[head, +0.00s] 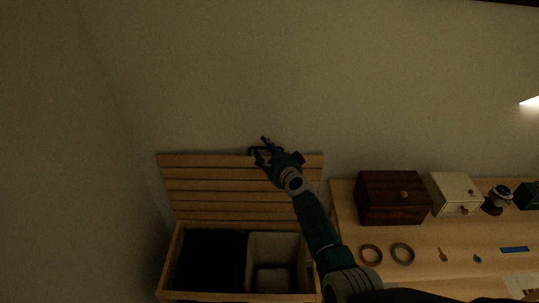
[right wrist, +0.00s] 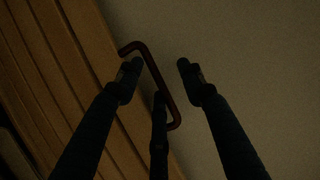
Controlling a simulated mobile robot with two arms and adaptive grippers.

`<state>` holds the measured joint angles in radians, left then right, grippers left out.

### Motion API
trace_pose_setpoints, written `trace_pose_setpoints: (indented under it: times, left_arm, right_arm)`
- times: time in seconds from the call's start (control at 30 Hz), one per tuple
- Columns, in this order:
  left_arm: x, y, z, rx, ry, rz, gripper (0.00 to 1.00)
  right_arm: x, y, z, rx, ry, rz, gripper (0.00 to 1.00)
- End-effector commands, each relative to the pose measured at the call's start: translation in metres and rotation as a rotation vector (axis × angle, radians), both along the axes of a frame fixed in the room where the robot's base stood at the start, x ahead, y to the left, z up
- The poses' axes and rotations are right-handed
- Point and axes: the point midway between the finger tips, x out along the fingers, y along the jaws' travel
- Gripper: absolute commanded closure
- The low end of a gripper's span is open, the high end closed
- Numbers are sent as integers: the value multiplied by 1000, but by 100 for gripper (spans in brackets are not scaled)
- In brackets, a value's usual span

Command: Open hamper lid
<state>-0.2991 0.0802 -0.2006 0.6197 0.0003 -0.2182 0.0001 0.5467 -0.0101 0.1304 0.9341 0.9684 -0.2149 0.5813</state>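The hamper (head: 170,280) is a wooden box at the lower left of the head view. Its slatted lid (head: 205,187) stands raised against the wall, and the inside shows a dark compartment (head: 210,262) and a pale one (head: 272,250). A dark bar handle (head: 253,151) sits at the lid's top edge; it also shows in the right wrist view (right wrist: 154,72). My right gripper (head: 264,146) is at this handle. In the right wrist view its fingers (right wrist: 158,68) are spread, with the handle between or just beyond them; contact is unclear. My left gripper is not in view.
A wooden table (head: 430,235) to the right bears a dark brown box (head: 392,198), a white drawer box (head: 455,194), two rings (head: 402,253) and small items. The wall (head: 300,80) is close behind the lid. My right arm crosses between hamper and table.

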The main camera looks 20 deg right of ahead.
Motion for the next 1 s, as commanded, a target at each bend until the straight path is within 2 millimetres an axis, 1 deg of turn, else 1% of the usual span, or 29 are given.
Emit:
trace_pose_setpoints:
  times: [0.03, 0.17, 0.27, 0.6, 0.7, 0.83, 1.0]
  left_arm:
    - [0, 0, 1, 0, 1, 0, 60]
    - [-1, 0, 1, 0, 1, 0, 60]
    - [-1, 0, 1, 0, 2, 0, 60]
    - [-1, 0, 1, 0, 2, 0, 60]
    - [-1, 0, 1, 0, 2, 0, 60]
    - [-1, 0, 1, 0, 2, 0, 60]
    - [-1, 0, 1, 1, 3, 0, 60]
  right_arm:
    - [2, -2, 14, -2, -23, -6, 66]
    - [-9, -2, 16, 0, -24, -4, 66]
    - [-23, -7, 16, -2, -20, -11, 66]
    - [-77, -14, 24, -5, -13, -13, 66]
    - [-91, -15, 26, -5, -12, -13, 66]
    - [-103, -16, 29, -5, -11, -12, 66]
    - [-111, -14, 25, -2, -4, -8, 66]
